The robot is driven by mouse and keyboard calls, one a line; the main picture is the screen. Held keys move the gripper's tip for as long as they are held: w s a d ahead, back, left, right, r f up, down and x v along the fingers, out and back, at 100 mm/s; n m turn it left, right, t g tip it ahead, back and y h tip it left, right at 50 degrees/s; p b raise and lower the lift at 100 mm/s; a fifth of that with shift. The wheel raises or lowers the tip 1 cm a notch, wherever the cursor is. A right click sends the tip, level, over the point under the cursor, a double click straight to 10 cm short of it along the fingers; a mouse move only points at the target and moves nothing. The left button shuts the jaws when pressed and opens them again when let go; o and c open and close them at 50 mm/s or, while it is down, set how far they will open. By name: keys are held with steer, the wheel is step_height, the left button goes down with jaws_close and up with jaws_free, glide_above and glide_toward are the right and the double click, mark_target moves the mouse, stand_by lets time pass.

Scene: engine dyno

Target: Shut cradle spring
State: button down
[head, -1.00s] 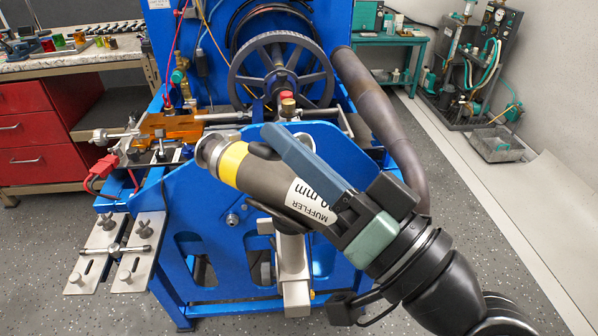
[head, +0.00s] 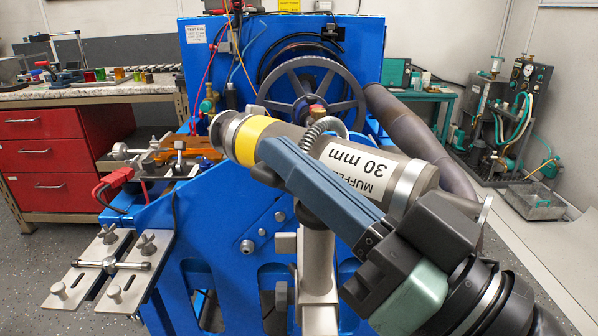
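The muffler (head: 374,165) is a grey tube with a yellow band, a silver flared end at upper left and a white "MUFFLER 30 mm" label. It lies tilted above a silver post (head: 318,270) at the front of the blue rig. A silver coil spring (head: 320,130) arches at the muffler's upper side; its ends are not clear. My gripper (head: 268,155) lies along the muffler's near side, one long blue-grey finger in front of it. The other finger is hidden, so its opening and any grip do not show. Dark pieces, perhaps cradle parts, show beneath the muffler.
The blue rig (head: 220,240) carries a spoked wheel (head: 312,95) behind the muffler. A slotted clamp plate (head: 105,275) sticks out at front left. A thick dark pipe (head: 400,125) runs down at right. A red drawer cabinet (head: 50,165) stands left.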

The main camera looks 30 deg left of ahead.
steer(key=shift+f, duration=0.25)
stand_by(0.3)
